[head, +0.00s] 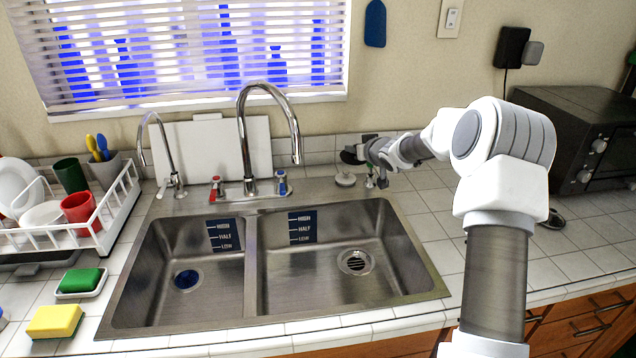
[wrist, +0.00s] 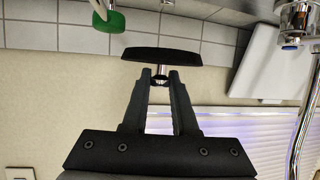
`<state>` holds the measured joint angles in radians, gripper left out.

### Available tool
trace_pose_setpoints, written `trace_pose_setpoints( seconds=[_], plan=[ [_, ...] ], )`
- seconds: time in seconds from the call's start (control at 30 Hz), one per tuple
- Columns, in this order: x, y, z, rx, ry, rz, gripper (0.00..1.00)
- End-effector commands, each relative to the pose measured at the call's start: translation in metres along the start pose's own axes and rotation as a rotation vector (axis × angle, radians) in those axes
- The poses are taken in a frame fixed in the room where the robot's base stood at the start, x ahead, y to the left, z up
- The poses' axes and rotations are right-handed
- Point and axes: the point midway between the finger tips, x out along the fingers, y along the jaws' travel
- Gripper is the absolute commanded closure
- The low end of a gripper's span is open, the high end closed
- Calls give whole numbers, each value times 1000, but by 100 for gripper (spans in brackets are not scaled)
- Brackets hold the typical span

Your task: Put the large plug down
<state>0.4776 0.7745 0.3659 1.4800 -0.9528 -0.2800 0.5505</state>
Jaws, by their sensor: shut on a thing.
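My gripper (wrist: 161,80) is shut on the metal stem of the large plug (wrist: 161,57), a flat black disc seen edge-on beyond the fingertips. In the head view the plug (head: 350,157) is a dark shape at the end of my arm, behind the sink's back right corner and near the tiled wall. My gripper (head: 366,151) is small and partly hidden by my wrist there. The sink has a left basin (head: 205,310) and a right basin (head: 310,285). The right drain (head: 355,262) shows a metal strainer; the left drain (head: 186,280) looks dark blue.
The tall faucet (head: 245,130) stands left of my gripper, with a smaller tap (head: 150,140) farther left. A pale round piece (head: 345,180) sits on the sink's back rim below the plug. A dish rack (head: 100,235) stands left, a dark oven (head: 570,130) right. Tiled counter between is mostly clear.

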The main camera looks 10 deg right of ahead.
Motion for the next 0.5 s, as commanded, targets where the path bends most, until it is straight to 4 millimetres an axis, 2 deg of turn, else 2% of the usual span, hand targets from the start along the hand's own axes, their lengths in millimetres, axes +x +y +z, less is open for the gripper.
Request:
trace_pose_setpoints(
  seconds=[0.1,0.2,0.5],
  plan=[
    [5,11,-7,8,1,18,100],
    [11,8,-5,9,0,23,100],
    [41,-39,17,6,0,20,100]
  ],
)
